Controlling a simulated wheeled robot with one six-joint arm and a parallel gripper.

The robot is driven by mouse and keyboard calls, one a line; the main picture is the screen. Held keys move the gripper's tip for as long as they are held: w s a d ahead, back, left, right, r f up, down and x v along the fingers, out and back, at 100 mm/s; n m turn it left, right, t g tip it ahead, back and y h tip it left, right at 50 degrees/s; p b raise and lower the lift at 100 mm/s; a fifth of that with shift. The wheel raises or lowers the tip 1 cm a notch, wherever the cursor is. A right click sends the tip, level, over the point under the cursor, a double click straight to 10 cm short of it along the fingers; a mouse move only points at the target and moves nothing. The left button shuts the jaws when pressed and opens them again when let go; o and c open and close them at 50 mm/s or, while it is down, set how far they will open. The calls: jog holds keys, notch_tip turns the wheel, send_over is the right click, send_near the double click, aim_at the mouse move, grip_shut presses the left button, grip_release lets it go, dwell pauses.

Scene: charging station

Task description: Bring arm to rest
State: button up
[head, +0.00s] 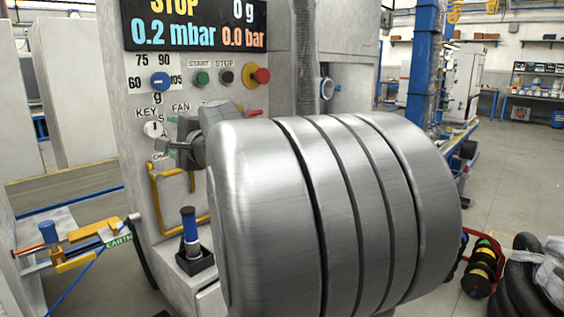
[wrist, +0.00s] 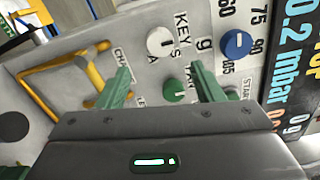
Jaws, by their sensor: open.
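My gripper (head: 178,143) is in front of the control panel (head: 135,95), at the height of the white KEY knob (head: 153,129). In the wrist view my gripper (wrist: 160,68) has its two green fingers spread apart, with nothing held between them. The white KEY knob (wrist: 160,42) and a green knob (wrist: 174,91) show in the gap, on the panel behind. I cannot tell how far the fingertips are from the panel. My large metal arm link fills the middle of the head view and hides much of the panel's lower right.
The panel has a blue dial (head: 160,81), a green START button (head: 202,78), a black STOP button (head: 227,77) and a red emergency button (head: 260,75). A yellow rail (head: 157,205) and a blue-handled nozzle (head: 190,225) are below. Open floor (head: 515,170) is at right.

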aim_at(156, 130)
jog(key=x, duration=1)
jog(key=shift+w+a+p, duration=0.25)
jog(key=shift+w+p, duration=0.05)
jog(key=shift+p, duration=0.05)
jog(key=v, duration=1.4)
jog(key=x, duration=1.4)
jog(key=shift+w+a, duration=0.1)
jog(key=shift+a, duration=0.05)
jog(key=shift+r+m+p, duration=0.2)
jog(key=shift+m+p, duration=0.3)
jog(key=shift+p, duration=0.3)
jog(key=shift+m+p, duration=0.85)
jog(key=shift+m, duration=0.25)
jog(key=m+p, duration=0.4)
jog(key=shift+m, duration=0.3)
jog(key=m+p, duration=0.4)
jog(key=p, duration=0.1)
jog(key=shift+s+f, duration=0.1)
jog(key=shift+s, duration=0.1)
jog(key=shift+f+b+v, duration=0.2)
jog(key=shift+b+v, duration=0.25)
jog(key=shift+v, duration=1.45)
